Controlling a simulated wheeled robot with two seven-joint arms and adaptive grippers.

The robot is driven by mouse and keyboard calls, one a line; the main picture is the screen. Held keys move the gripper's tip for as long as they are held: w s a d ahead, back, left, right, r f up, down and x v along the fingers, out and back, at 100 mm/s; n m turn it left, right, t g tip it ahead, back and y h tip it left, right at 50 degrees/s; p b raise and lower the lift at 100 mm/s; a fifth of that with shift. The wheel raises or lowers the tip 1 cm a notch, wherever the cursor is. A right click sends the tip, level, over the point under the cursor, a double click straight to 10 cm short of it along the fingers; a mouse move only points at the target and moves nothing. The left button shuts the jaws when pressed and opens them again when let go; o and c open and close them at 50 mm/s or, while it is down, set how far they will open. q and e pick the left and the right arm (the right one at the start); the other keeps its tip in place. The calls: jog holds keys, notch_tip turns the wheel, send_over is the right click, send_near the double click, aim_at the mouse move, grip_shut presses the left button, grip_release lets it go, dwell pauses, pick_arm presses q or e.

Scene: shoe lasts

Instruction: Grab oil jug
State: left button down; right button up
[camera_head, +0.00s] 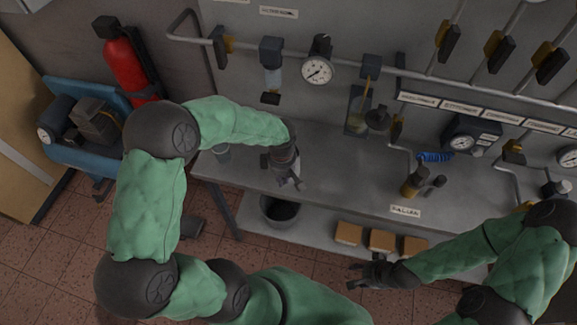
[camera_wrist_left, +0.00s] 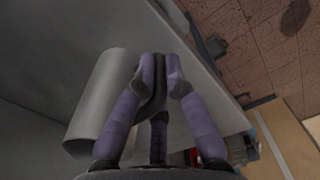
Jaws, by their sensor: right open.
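A smooth light grey, rounded vessel, which looks like the oil jug (camera_wrist_left: 98,98), fills the left middle of the left wrist view. A dark curved strip, perhaps its handle, shows between the purple fingers of my left gripper (camera_wrist_left: 162,72). Whether the fingers press on it cannot be told. In the head view my left gripper (camera_head: 292,184) is low over the left part of the bench, and no jug shows clearly at it. My right gripper (camera_head: 362,270) is open and empty, in front of the bench near the lower shelf.
A dark bucket (camera_head: 280,209) and several tan boxes (camera_head: 382,241) stand on the lower shelf. Pipes and gauges (camera_head: 317,71) line the back panel. A red extinguisher (camera_head: 127,68) hangs at left.

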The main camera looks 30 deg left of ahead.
pick_arm(q)
jog(key=shift+r, duration=0.15)
dwell(0.3)
jog(key=shift+r+p, duration=0.3)
jog(key=shift+r, duration=1.05)
jog(key=s+d+r+p, duration=0.2)
jog(key=s+d+r, duration=0.1)
jog(key=s+r, duration=0.7)
jog(key=shift+s+d, duration=0.3)
jog(key=shift+s, duration=1.35)
jog(key=shift+s, duration=0.1)
